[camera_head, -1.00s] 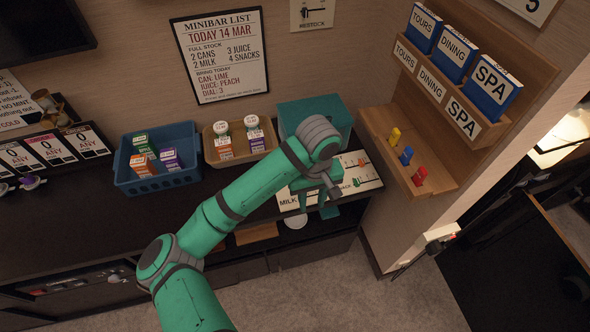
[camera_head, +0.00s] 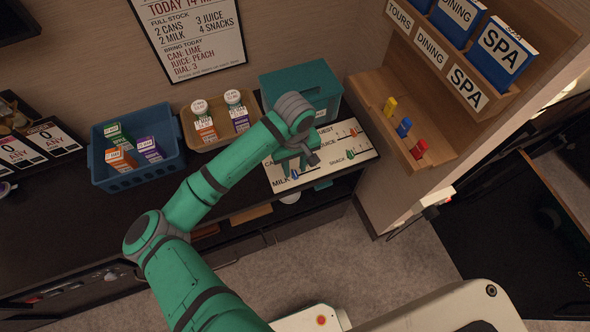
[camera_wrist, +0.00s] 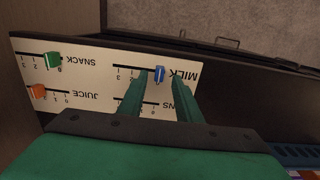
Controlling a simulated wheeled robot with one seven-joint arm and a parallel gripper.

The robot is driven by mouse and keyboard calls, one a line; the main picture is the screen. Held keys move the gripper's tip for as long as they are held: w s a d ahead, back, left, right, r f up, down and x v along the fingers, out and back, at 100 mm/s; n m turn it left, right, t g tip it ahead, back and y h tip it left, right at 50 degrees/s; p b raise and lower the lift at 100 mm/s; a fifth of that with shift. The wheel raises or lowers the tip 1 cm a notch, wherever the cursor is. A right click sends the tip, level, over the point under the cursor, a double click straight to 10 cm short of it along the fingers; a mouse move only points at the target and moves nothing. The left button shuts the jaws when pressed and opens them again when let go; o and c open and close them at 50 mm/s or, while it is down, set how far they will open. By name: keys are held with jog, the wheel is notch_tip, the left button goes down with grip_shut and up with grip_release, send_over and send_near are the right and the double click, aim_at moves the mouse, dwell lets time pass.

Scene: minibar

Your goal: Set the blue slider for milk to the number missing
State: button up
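The white slider panel (camera_head: 322,157) lies on the counter's right end, with MILK at its near edge. The blue milk slider (camera_wrist: 159,75) sits near the MILK-label end of its scale in the wrist view; 3 shows toward the far end, and the numeral beside the slider is not readable. In the head view the blue slider (camera_head: 295,174) shows just below my gripper (camera_head: 290,166). My gripper (camera_wrist: 160,82) is open, its fingers on either side of the blue slider in the picture; contact cannot be told. The minibar list (camera_head: 192,35) reads "2 milk" under full stock.
Green (camera_wrist: 53,60) and orange (camera_wrist: 36,91) sliders are on the same panel. A teal box (camera_head: 305,90) stands behind it. A tan tray (camera_head: 215,120) holds two white-capped cartons; a blue basket (camera_head: 125,178) holds several cartons. A wooden rack (camera_head: 410,110) is at right.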

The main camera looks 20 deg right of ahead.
aim_at(295, 173)
jog(key=shift+f, duration=1.55)
grip_shut()
jog(key=shift+w, duration=0.1)
